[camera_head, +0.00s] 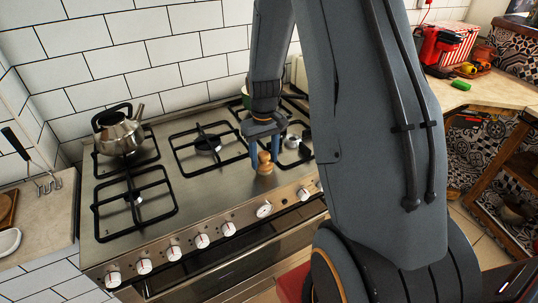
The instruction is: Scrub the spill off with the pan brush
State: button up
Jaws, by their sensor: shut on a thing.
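The pan brush (265,165) has a light wooden knob and stands upright on the right side of the steel stovetop (215,185). My gripper (264,150) points down from above and is shut on it, with blue fingers on either side of the knob. The brush's underside is hidden, and I cannot tell whether it touches the steel. I cannot make out a spill; the area behind my gripper and arm is hidden.
A steel kettle (119,130) stands on the back left burner. Black grates (135,199) rise around the burners. A green pot (246,98) is partly hidden behind my arm. White knobs (202,241) line the front edge. The front middle steel is clear.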

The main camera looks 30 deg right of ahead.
jog(key=shift+s+a+p, duration=0.1)
jog(key=shift+a+p, duration=0.35)
jog(key=shift+a, duration=2.3)
notch_tip(320, 180, up, 4)
jog(key=shift+s+f+p, duration=0.1)
jog(key=shift+f+p, duration=0.15)
jog(key=shift+p, duration=0.7)
notch_tip(320, 180, up, 5)
jog(key=p, duration=0.3)
jog(key=shift+f, duration=0.1)
